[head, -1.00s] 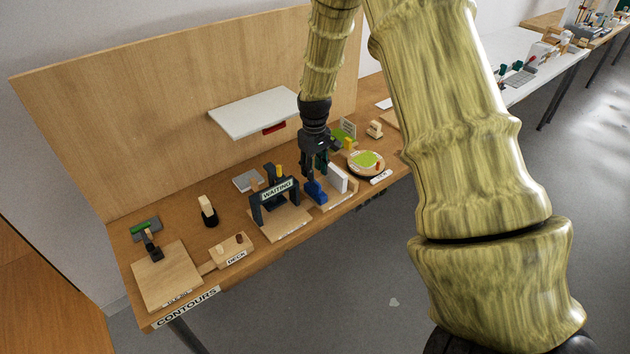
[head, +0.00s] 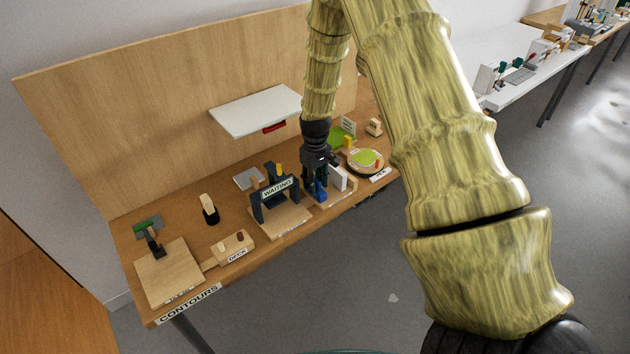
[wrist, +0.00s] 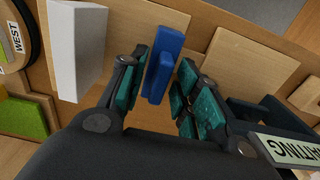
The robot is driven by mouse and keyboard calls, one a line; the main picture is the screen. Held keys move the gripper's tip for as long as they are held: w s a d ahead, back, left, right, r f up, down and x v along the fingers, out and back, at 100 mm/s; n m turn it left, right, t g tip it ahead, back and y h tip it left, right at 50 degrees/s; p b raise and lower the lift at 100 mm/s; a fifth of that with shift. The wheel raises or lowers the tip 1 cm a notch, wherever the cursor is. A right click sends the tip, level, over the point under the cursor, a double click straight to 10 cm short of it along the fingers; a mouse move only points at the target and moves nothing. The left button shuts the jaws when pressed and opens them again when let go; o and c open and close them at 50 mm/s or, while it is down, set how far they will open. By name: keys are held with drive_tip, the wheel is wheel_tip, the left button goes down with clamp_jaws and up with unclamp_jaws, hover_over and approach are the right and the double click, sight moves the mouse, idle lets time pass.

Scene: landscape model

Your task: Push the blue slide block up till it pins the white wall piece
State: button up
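The blue slide block (wrist: 164,62) stands on a wooden base between my gripper's teal-padded fingers in the wrist view. It also shows below my gripper in the head view (head: 320,191). My gripper (wrist: 162,90) is open around the block; the pads are close to its sides, and firm contact cannot be told. The white wall piece (wrist: 78,48) stands upright left of the block in the wrist view, with a gap between them. In the head view the wall piece (head: 338,178) is just right of the block, partly hidden by my gripper (head: 318,178).
A dark arch marked WAITING (head: 277,190) stands close left of my gripper in the head view. A round board (head: 368,160) with a green patch lies to the right. A white shelf (head: 255,112) juts from the back panel. The table's front edge is near.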

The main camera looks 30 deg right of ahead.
clamp_jaws()
drive_tip(key=shift+w+d, duration=0.2)
drive_tip(key=shift+d, duration=1.75)
drive_tip(key=shift+o, duration=1)
unclamp_jaws()
drive_tip(key=shift+a, duration=0.1)
drive_tip(key=shift+r, duration=0.1)
wheel_tip(320, 180, up, 12)
